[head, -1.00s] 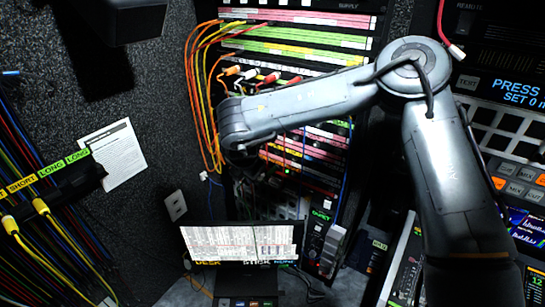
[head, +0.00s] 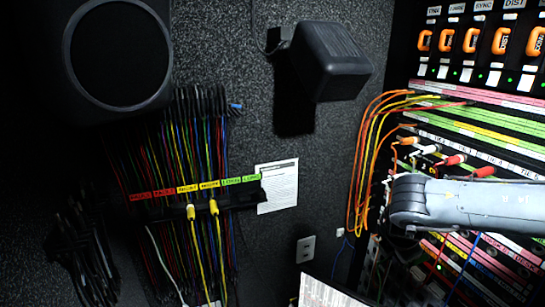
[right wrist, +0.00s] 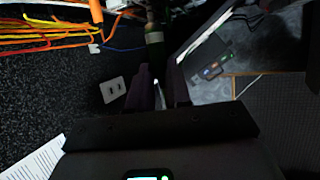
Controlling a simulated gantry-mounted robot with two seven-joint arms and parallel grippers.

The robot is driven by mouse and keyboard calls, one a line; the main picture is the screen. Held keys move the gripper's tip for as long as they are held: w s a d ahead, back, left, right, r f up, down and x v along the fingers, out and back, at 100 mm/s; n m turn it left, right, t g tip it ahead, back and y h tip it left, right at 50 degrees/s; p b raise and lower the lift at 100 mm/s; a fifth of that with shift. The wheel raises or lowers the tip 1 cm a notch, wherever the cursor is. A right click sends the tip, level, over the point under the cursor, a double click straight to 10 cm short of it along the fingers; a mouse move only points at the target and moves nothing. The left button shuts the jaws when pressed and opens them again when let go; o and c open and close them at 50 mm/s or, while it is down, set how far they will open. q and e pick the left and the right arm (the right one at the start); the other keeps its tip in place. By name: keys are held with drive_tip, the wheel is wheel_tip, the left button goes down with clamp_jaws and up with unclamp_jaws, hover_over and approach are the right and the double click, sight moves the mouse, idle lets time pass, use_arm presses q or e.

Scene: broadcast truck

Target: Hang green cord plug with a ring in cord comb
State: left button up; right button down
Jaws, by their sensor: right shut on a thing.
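The cord comb (head: 250,197) is a dark bar on the left wall in the head view, under a strip of red, yellow and green labels; the green ones read LONG. Two yellow plugs (head: 214,207) with yellow cords hang at the yellow SHORT labels. In the right wrist view my right gripper (right wrist: 158,88) is shut on a slim, dark greenish plug (right wrist: 154,42) with a paler band; the picture is dim there. In the head view a grey link of my right arm shows at the right, and the gripper is not clearly seen. My left gripper is not in view.
Orange and yellow cables (head: 362,160) loop from the rack (head: 480,120) at the right. A black box (head: 328,62) juts from the wall, with a speaker (head: 117,52) at upper left. A paper sheet (head: 279,186) hangs beside the comb. Several coloured cords crowd around the comb.

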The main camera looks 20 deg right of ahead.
drive_tip(key=shift+s+d+r+p, duration=0.1)
drive_tip(key=shift+d+p, duration=0.3)
drive_tip(key=shift+d, duration=1.05)
